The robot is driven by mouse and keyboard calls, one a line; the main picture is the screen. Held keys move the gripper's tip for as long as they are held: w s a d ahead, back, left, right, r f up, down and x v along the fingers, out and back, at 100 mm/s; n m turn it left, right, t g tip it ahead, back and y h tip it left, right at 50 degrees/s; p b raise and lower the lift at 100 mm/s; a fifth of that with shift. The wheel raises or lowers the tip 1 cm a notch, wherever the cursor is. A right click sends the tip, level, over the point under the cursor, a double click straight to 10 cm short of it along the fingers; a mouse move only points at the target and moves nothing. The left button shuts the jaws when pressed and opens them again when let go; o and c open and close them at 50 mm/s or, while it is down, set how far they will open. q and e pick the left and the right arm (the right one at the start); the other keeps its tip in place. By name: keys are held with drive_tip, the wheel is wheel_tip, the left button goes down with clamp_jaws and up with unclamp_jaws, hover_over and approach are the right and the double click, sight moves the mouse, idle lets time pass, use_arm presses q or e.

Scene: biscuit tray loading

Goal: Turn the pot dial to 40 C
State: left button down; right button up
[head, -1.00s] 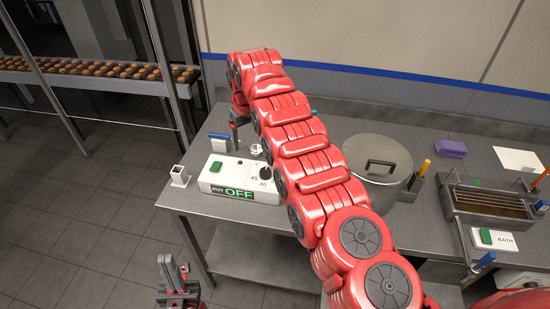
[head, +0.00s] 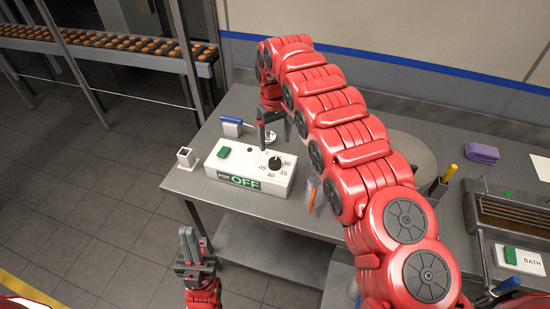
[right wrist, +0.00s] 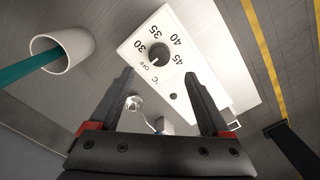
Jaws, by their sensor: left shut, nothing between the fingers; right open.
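The black pot dial (head: 274,163) sits on the white control box (head: 236,168), whose front display reads POT OFF in green. In the right wrist view the dial (right wrist: 159,54) is beyond and between my fingertips, with 30, 35, 40, 45 and OFF printed around it. A small white mark on the dial appears near OFF. My right gripper (right wrist: 159,76) is open and empty, apart from the dial; in the head view it hangs just behind the box. My left gripper (head: 188,246) is shut and empty, in front of the table.
A green button (head: 224,152) is on the box's left. A small white square holder (head: 186,158) stands left of it. A white cup (right wrist: 62,50) with a teal stick shows in the wrist view.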

sight(275, 161)
wheel_tip(275, 161, down, 8)
drive_tip(key=shift+f+p, duration=0.15)
drive_tip(key=shift+p, duration=0.8)
drive_tip(key=shift+f, duration=0.4)
clamp_jaws()
